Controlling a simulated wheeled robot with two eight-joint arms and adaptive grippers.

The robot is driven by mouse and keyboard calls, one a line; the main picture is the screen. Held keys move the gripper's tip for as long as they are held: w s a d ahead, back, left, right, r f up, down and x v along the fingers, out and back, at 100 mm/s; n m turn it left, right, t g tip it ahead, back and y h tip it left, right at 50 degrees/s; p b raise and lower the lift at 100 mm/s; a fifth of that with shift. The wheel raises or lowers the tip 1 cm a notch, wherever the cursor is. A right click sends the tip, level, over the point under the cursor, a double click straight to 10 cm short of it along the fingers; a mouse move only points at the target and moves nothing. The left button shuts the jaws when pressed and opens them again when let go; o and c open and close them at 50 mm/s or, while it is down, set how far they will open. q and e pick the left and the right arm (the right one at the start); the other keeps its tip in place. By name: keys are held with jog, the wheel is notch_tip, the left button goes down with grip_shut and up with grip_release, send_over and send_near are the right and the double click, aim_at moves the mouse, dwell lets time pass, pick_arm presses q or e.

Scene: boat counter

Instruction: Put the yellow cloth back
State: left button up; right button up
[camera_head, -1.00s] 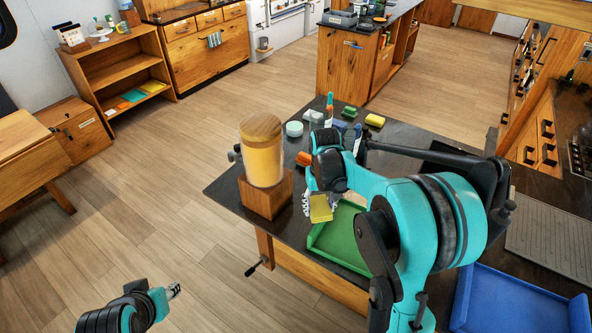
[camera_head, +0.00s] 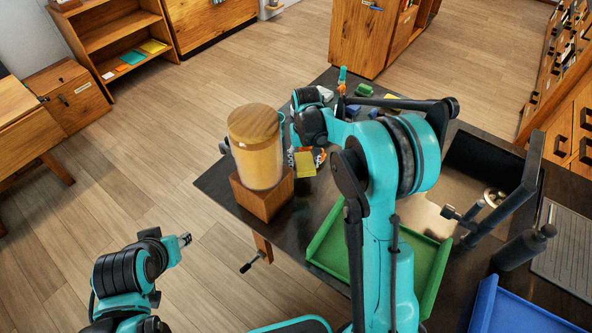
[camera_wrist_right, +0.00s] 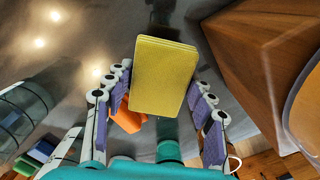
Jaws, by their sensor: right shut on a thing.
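The yellow cloth (camera_head: 306,164) is a flat, thick, folded-looking rectangle above the dark counter, just right of the jar on the wooden block. My right gripper (camera_head: 303,156) is shut on it. In the right wrist view the yellow cloth (camera_wrist_right: 163,75) stands out between the two purple-padded finger rows of the right gripper (camera_wrist_right: 160,112). In the head view my own arm hides part of this gripper. My left gripper (camera_head: 186,240) is over the floor at the lower left, away from the counter; its fingers are too small to judge.
A wood-lidded jar (camera_head: 258,150) on a wooden block (camera_head: 263,196) stands close left of the right gripper. A green tray (camera_head: 335,255) and blue tray (camera_head: 515,310) are nearer. Several small items lie behind. A wooden shelf (camera_head: 105,35) at far left holds flat coloured pieces, one yellow (camera_head: 153,46).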

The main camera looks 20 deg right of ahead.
aim_at(296, 158)
jog(key=shift+w+a+f, duration=1)
jog(key=shift+w+a, duration=0.1)
jog(key=shift+f+b, duration=0.55)
jog(key=shift+f, duration=1.45)
jog(key=shift+f+b, duration=0.25)
jog(key=shift+b, duration=0.05)
jog(key=o, duration=1.3)
jog(key=shift+s, duration=0.1)
jog(key=shift+o, duration=1.3)
